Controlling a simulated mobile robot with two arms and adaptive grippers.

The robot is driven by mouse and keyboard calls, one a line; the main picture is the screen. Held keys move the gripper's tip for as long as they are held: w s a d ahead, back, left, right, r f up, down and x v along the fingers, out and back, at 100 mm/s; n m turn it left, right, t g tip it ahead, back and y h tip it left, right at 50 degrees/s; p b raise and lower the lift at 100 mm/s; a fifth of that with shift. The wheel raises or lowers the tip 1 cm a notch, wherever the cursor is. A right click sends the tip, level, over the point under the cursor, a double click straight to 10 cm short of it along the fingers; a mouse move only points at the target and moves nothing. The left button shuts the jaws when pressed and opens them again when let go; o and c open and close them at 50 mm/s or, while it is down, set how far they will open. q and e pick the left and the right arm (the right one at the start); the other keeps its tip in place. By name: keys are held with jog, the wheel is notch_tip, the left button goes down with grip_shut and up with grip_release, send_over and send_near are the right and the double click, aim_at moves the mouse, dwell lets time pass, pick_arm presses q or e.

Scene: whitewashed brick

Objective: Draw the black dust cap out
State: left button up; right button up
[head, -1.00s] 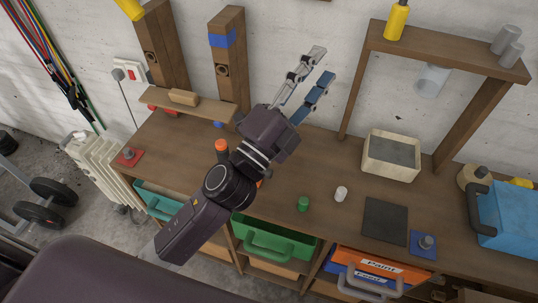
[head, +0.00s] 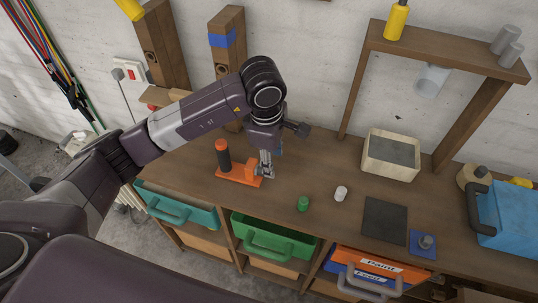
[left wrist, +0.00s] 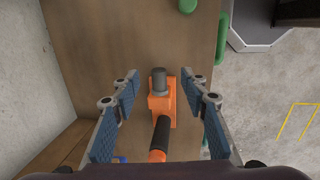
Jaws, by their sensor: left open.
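An orange fixture (head: 240,174) lies on the wooden bench, with an upright black post with an orange top (head: 223,156) at its left end. In the left wrist view the orange block (left wrist: 160,103) carries a dark grey-black cylinder, likely the dust cap (left wrist: 159,78). The post shows there (left wrist: 161,135) nearer the camera. My left gripper (head: 266,171) points down over the right end of the fixture, hiding the cap in the head view. Its blue-padded fingers (left wrist: 162,90) are open, one on each side of the cap, with gaps. My right gripper is out of view.
A green cap (head: 303,204) and a white cap (head: 341,193) stand to the right on the bench. A wooden upright (head: 231,110) stands behind my gripper.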

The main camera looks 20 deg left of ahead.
pick_arm(q)
jog(key=shift+w+a, duration=0.15)
jog(key=shift+a, duration=0.45)
jog(key=shift+f, duration=0.3)
jog(key=f, duration=0.2)
jog(key=f+p, duration=0.1)
jog(key=f, duration=0.1)
jog(key=w+f+p, duration=0.1)
jog(key=shift+f, duration=0.4)
jog(key=shift+f+p, duration=0.3)
jog(key=shift+f, duration=0.25)
jog(key=shift+d, duration=0.1)
grip_shut()
